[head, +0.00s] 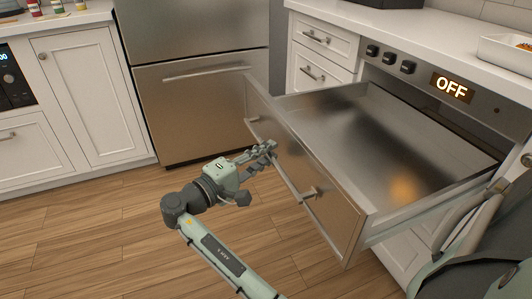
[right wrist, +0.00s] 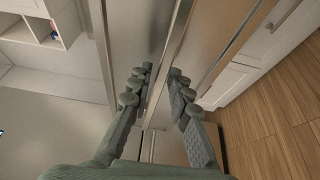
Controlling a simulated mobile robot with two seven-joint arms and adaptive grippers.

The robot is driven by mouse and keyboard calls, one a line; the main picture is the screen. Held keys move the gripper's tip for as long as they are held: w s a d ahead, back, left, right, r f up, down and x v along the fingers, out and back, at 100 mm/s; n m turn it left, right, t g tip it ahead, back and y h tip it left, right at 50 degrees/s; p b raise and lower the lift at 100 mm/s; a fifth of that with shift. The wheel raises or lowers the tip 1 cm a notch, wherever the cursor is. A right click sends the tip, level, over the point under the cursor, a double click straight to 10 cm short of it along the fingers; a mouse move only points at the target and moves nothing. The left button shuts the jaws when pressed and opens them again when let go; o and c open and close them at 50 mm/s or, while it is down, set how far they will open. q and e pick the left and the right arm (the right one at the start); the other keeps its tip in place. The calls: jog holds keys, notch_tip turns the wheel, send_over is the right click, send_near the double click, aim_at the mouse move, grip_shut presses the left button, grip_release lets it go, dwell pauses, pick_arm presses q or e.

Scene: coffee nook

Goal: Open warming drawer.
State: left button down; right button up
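The warming drawer (head: 325,181) stands pulled far out below the control panel marked OFF, its metal interior empty. Its long bar handle (head: 291,176) runs along the front panel. My right gripper (head: 268,150) is at the handle, toward its far end. In the right wrist view, the fingers of the right gripper (right wrist: 161,76) lie on both sides of the handle bar, closed in on it with only a narrow gap between the tips. Exact finger contact is partly hidden. My left gripper does not show.
A steel refrigerator (head: 205,110) stands behind the drawer, with white cabinets (head: 95,90) to its left. A white dish (head: 506,50) sits on the counter above the drawer at the right. The wooden floor (head: 110,225) in front is clear.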

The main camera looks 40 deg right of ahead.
aim_at(294, 147)
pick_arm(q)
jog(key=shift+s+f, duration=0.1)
pick_arm(e)
grip_shut()
